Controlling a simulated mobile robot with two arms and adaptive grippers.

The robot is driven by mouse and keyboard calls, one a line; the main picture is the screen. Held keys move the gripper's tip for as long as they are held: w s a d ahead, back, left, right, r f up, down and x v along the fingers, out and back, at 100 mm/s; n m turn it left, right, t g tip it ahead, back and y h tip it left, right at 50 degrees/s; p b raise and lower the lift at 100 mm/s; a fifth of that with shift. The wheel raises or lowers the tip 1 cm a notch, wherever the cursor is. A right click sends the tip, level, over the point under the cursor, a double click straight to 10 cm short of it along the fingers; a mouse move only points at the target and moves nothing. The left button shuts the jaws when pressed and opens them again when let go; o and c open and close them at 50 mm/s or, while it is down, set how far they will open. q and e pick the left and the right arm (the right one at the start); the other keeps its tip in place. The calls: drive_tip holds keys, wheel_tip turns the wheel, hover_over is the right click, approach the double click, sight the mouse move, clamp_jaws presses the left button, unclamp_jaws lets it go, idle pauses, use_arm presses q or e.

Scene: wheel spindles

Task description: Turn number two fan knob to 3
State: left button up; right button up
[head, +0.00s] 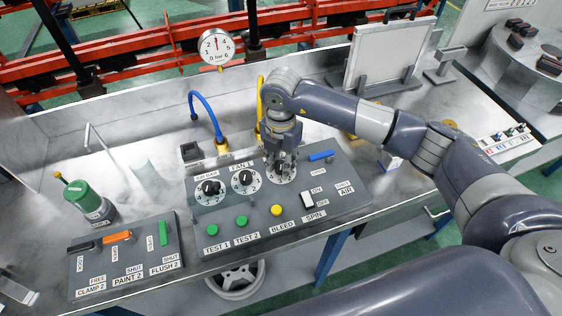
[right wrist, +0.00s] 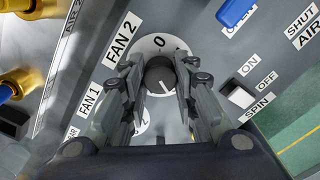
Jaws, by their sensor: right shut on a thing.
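The number two fan knob is a dark round knob (right wrist: 160,74) on a white dial (right wrist: 146,44), beside the label FAN 2 (right wrist: 122,40). The dial's 0 shows at its far edge; its other figures are mostly hidden. A white mark on the knob points away from the 0, toward the near side; the figure there is hidden. My right gripper (head: 281,168) reaches down over this dial, its fingers shut on the knob from both sides, as the right wrist view shows. My left gripper is in neither view.
Fan 1's knob (head: 246,178) and another black knob (head: 210,187) sit left on the same panel (head: 330,190). A blue handle (head: 321,155) and white spin switch (head: 307,200) are right. Green and yellow buttons line the front. A gauge (head: 216,46) stands behind.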

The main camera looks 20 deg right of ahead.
sight(281, 165)
drive_tip(key=o, duration=1.1)
drive_tip(key=shift+r, duration=0.1)
wheel_tip(281, 165, up, 12)
drive_tip(key=shift+f, duration=0.1)
